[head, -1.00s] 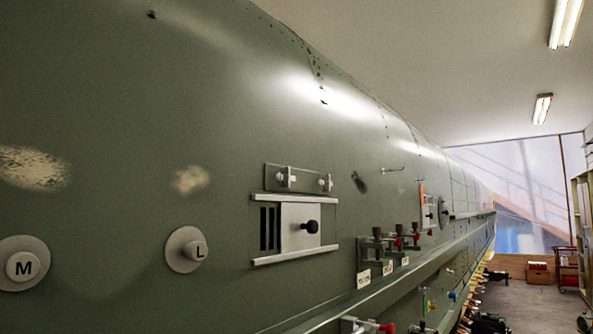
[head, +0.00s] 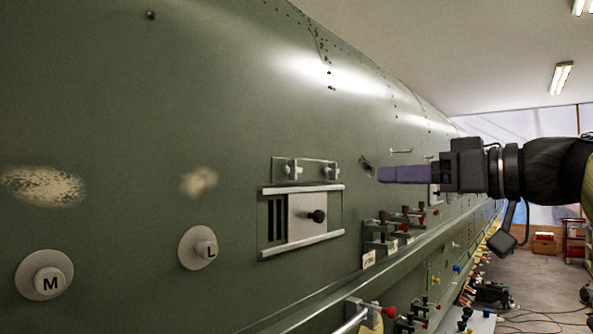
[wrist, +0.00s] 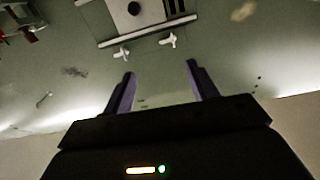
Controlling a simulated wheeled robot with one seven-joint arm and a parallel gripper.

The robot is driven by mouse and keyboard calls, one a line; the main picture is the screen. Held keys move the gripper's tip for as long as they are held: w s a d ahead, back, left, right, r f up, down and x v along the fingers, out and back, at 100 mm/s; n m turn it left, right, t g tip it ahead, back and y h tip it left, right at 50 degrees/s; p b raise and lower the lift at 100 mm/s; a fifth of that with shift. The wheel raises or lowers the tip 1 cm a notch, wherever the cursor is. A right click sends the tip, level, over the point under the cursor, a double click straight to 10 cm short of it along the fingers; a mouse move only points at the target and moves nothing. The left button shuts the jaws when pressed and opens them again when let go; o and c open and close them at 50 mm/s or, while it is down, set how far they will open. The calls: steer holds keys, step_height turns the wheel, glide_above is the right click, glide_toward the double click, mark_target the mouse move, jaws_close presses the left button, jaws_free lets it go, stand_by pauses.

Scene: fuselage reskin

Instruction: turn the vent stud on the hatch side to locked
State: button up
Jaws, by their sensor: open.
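A clear plate with two pale wing studs sits above the sliding vent (head: 316,211). The left stud (head: 293,171) and the right stud (head: 330,171) both stand out from the plate. They also show in the wrist view, one at left (wrist: 122,53) and one at right (wrist: 168,41). I cannot tell which stud is on the hatch side, nor read any locked mark. My gripper (head: 381,174) is open and empty, its purple fingers to the right of the plate in the head view. In the wrist view both studs lie beyond the gap between my fingertips (wrist: 160,70).
The vent has a dark knob (head: 317,216) and slots at left. Round knobs marked L (head: 205,250) and M (head: 48,281) are further left. Several red-topped clamps (head: 381,217) stand on the ledge below right. The skin around the plate looks open.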

mark_target(297, 170)
steer(key=shift+s+a+r+n, duration=0.15)
steer(key=shift+s+r+n, duration=0.3)
steer(key=shift+r, duration=0.3)
steer(key=p+x, duration=0.6)
steer(key=x, duration=1.1)
steer(key=shift+a+r, duration=0.1)
steer(key=shift+a, duration=0.2)
steer(key=c, duration=1)
